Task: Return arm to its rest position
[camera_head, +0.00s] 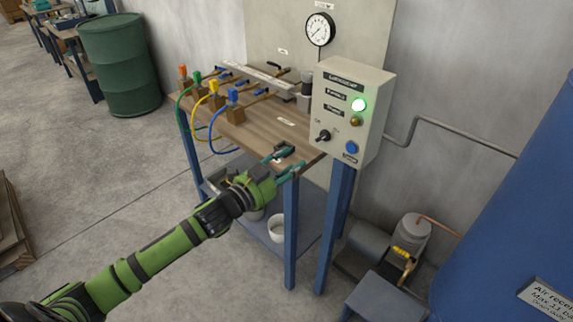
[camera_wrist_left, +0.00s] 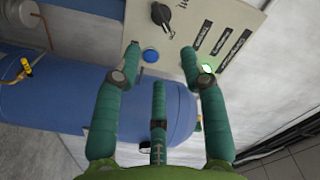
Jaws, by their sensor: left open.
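My left arm (camera_head: 165,248) reaches in from the lower left of the head view, green with dark joints. Its left gripper (camera_head: 285,160) has teal fingers and is in front of the control box, near the table's front corner. In the left wrist view the fingers of the left gripper (camera_wrist_left: 160,58) stand apart with nothing between them. The control box (camera_head: 366,107) has a lit green lamp (camera_head: 358,104), a black switch (camera_head: 323,136) and a blue button (camera_head: 351,147). The box also shows past the fingertips in the left wrist view (camera_wrist_left: 225,20). My right gripper is out of view.
The wooden-topped table (camera_head: 240,132) carries colored hose fittings and a pipe manifold. A blue tank (camera_head: 520,220) stands at the right, with a compressor (camera_head: 405,240) beside it. A green drum (camera_head: 120,65) stands at the back left.

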